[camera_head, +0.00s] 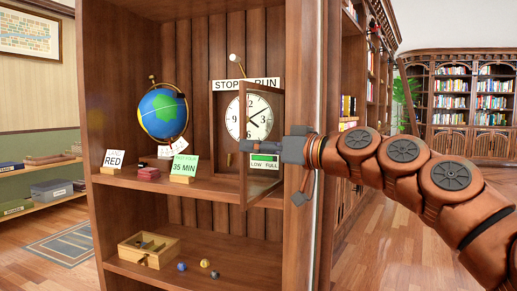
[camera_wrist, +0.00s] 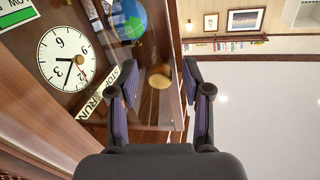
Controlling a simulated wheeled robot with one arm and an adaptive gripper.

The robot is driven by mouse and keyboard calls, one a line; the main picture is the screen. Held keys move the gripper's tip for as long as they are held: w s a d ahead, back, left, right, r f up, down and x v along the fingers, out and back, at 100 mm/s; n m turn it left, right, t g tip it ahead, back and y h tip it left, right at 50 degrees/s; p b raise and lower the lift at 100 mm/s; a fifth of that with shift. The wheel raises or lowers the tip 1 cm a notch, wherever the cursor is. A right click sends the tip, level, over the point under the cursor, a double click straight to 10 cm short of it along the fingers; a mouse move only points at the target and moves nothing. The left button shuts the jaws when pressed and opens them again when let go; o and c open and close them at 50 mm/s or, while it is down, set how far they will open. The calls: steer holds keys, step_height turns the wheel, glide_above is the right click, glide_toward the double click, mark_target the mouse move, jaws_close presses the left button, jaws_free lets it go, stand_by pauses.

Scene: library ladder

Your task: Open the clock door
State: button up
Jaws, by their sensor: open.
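The clock door (camera_head: 243,188) is a narrow wooden frame with a clear pane. It stands ajar, swung out from the clock case at an angle. The white clock face (camera_head: 258,117) shows behind and through it. A round brass-coloured knob (camera_wrist: 159,76) shows in the wrist view, in the space between my fingers. My gripper (camera_wrist: 160,88) is open, with one finger on each side of the knob; I cannot tell whether either touches it. In the head view my gripper (camera_head: 262,146) reaches in from the right across the door, and its fingertips are hard to make out.
A globe (camera_head: 163,112), small signs (camera_head: 183,166) and a red box (camera_head: 149,173) stand on the shelf left of the clock. A wooden tray (camera_head: 149,248) and several small balls lie below. A bookcase post (camera_head: 302,235) stands close to my arm.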

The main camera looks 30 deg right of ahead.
mark_target(247, 101)
steer(key=shift+r, duration=4.8)
steer(key=shift+s, duration=0.1)
